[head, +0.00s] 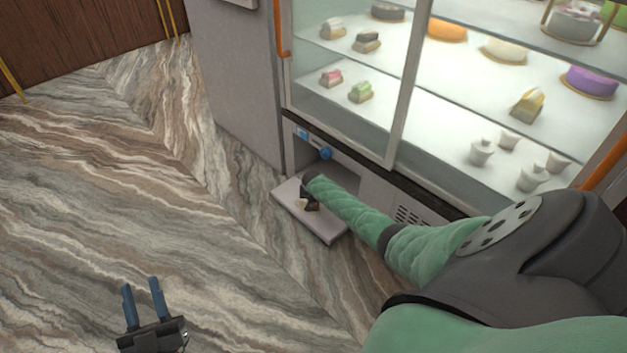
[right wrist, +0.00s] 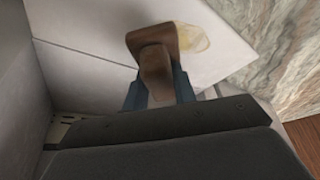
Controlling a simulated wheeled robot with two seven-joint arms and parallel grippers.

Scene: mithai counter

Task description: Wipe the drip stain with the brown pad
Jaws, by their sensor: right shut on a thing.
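The brown pad (right wrist: 152,36) with its brown handle is held in my right gripper (right wrist: 158,88), whose blue fingers are shut on the handle. The pad is over the pale tray (right wrist: 85,62), beside and partly overlapping the yellowish drip stain (right wrist: 196,40). I cannot tell whether it touches the surface. In the head view the stain (head: 300,204) is a small cream patch on the tray (head: 322,228), next to my dark right gripper (head: 310,197). My left gripper (head: 140,284) is open and empty above the marbled floor, at the lower left.
The tray juts out from a recess low in the grey display cabinet, with a blue knob (head: 326,153) above it. Behind the glass (head: 345,45) stand sweets, cakes and small white cups (head: 482,151). My right arm covers the lower right. The floor (head: 110,180) on the left is clear.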

